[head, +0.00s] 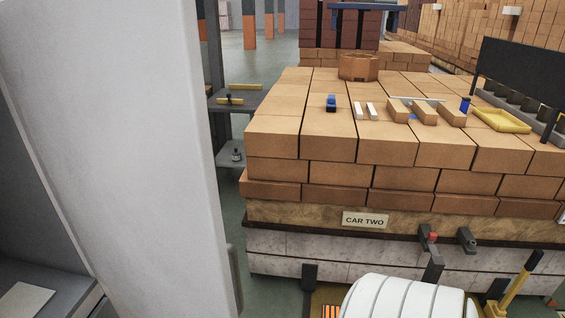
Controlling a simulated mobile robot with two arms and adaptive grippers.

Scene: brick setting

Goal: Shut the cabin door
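A large pale grey upright panel (115,140) fills the left of the head view, very close to me. It looks like the cabin door, but no handle or hinge shows, and I cannot tell how far open it stands. To its left is a dark grey recess with a flat ledge (45,285) at the bottom. Neither of my grippers shows, so I see no contact with the panel.
A brick stack on a car labelled "CAR TWO" (365,220) stands to the right, with a yellow tray (502,120) on top. Levers (432,250) stick out at its front. Grey shelves (236,153) stand behind the panel. A white ribbed rounded form (408,298) is at the bottom.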

